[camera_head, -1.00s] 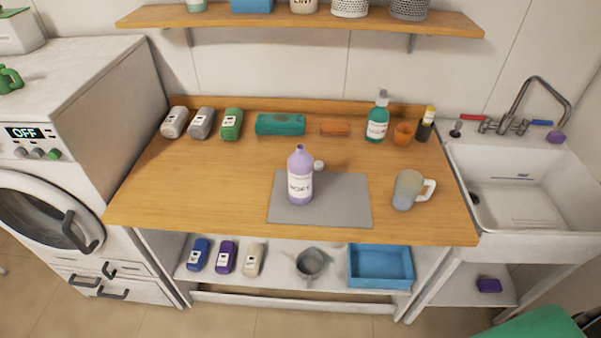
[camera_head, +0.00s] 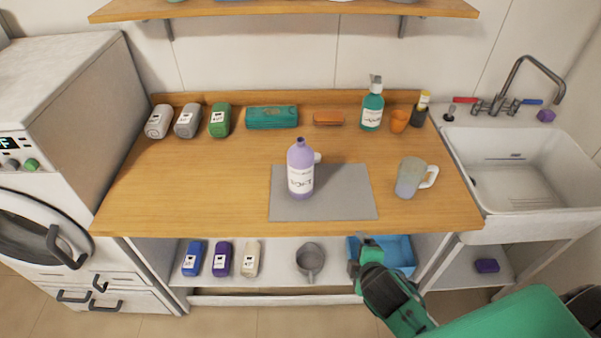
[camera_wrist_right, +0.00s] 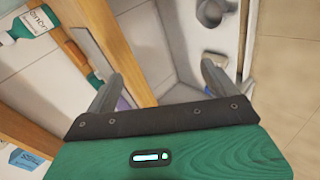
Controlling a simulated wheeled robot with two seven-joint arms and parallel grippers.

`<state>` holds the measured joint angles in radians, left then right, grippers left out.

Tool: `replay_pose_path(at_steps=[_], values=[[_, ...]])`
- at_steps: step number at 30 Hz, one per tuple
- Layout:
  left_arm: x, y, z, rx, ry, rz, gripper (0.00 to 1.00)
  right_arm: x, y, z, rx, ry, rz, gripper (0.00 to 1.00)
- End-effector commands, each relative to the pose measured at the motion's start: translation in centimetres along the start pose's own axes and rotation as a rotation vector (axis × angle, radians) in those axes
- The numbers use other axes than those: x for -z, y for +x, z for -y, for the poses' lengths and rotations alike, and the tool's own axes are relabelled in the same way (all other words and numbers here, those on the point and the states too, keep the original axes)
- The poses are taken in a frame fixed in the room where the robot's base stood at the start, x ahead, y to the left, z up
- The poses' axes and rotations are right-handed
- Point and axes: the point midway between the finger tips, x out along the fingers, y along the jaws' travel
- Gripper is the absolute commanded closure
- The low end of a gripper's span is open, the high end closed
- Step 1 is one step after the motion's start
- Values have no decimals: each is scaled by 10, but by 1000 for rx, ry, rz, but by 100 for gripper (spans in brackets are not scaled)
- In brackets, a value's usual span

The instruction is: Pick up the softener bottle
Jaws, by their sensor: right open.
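The softener bottle (camera_head: 301,170) is light purple with a white label. It stands upright on a grey mat (camera_head: 345,188) on the wooden counter in the head view. My right gripper (camera_head: 364,246) is green and black. It is in front of the counter, at lower right of the bottle and well apart from it, over the blue bin on the lower shelf. In the right wrist view, its two fingers (camera_wrist_right: 160,88) are spread with nothing held between them. The bottle cannot be made out for sure in the wrist view. My left gripper is not in view.
A measuring cup (camera_head: 412,178) stands right of the mat. A teal bottle (camera_head: 372,105), an orange cup (camera_head: 399,121) and several boxes line the counter's back. A blue bin (camera_head: 404,254) and a grey pot (camera_head: 310,258) are on the lower shelf. The counter left of the mat is clear.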

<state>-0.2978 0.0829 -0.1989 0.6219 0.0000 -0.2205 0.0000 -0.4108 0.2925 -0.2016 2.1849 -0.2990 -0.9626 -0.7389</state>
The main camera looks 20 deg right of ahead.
Motion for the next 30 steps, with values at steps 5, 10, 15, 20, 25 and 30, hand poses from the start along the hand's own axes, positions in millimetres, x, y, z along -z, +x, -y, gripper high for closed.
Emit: replay_pose_path(at_steps=[5,10,15,20,25,30], values=[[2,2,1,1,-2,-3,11,10,-26,-45,-123,-170,-23,10],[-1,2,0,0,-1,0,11,20,-18,-74,-269,-461,-41,10],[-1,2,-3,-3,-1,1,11,36,-9,-101,-443,-812,-40,10],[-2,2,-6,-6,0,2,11,56,-3,-126,-659,-1246,-6,10],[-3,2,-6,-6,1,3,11,75,-1,-138,-855,-1634,53,10],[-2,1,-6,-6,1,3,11,84,0,-142,-942,-1801,87,10]])
